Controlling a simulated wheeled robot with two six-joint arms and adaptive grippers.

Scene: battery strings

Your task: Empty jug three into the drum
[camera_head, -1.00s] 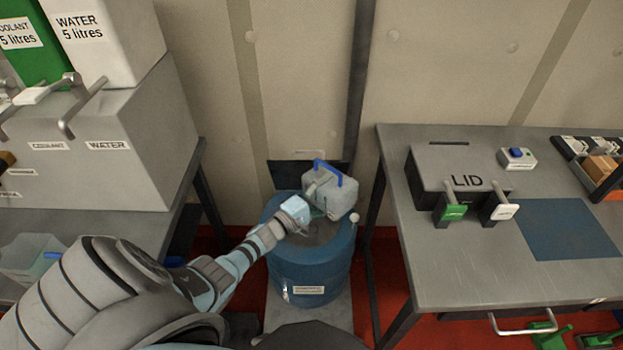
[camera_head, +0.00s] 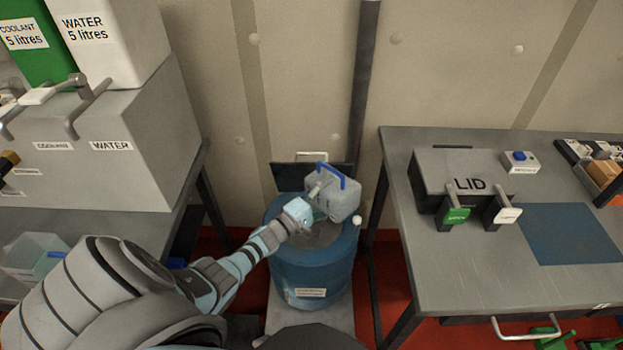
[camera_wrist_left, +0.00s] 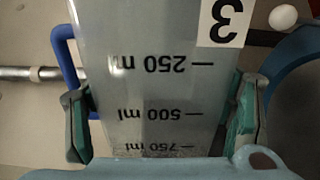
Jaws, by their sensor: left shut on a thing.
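Jug three (camera_head: 338,198) is a translucent grey jug with a blue handle, held over the blue drum (camera_head: 312,268) between the two tables. My left gripper (camera_head: 318,200) is shut on the jug's body. In the left wrist view, jug three (camera_wrist_left: 150,85) shows a "3" label and upside-down 250, 500 and 750 ml marks. The left gripper's fingers (camera_wrist_left: 160,120) press on both its sides. The jug looks tilted over the drum's top. I cannot tell how much liquid is in it. My right gripper is not in view.
Another clear jug (camera_head: 35,256) stands on the left table. A grey dispenser box (camera_head: 95,165) carries WATER and COOLANT tanks.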

